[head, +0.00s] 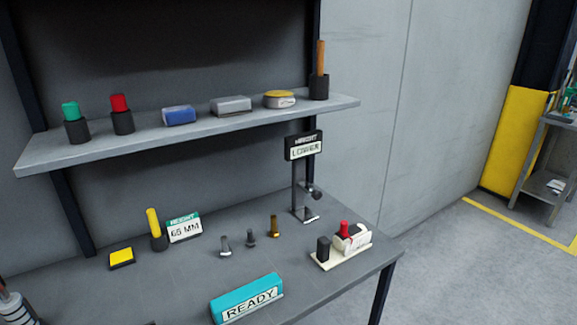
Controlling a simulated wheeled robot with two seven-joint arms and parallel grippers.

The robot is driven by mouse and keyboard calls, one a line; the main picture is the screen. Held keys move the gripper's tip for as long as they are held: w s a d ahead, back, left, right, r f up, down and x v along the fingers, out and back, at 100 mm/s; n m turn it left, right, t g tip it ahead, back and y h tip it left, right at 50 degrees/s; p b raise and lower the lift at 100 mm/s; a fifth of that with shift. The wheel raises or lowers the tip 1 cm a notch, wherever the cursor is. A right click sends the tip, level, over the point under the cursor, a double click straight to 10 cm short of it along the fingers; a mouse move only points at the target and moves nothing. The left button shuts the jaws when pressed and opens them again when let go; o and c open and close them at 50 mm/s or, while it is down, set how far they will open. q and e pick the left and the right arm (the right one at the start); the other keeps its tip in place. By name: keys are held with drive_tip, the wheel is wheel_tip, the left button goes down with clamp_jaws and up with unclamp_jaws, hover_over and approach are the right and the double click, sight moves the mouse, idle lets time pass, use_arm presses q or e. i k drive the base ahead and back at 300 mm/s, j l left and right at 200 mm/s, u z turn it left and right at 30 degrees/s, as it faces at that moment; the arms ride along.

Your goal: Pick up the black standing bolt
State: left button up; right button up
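The black bolt (250,238) stands upright on the grey workbench, in the middle of a short row of bolts. A silver bolt (225,247) stands to its left and a brass bolt (274,227) to its right. There are small gaps between them, and nothing covers the black bolt.
The workbench (185,277) also holds a teal READY sign (246,298), a 65 MM sign (185,228), a yellow block (122,258), a LOWER sign stand (304,147) and a cream tray (343,259). A shelf (190,136) hangs above. Bench space around the bolts is clear.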

sight(251, 243)
drive_tip(key=i, duration=0.15)
drive_tip(key=i+u, duration=0.1)
drive_tip(key=u, duration=0.25)
drive_tip(key=i+u, duration=0.1)
drive_tip(key=u, duration=0.25)
drive_tip(key=i+u, duration=0.1)
drive_tip(key=u, duration=1)
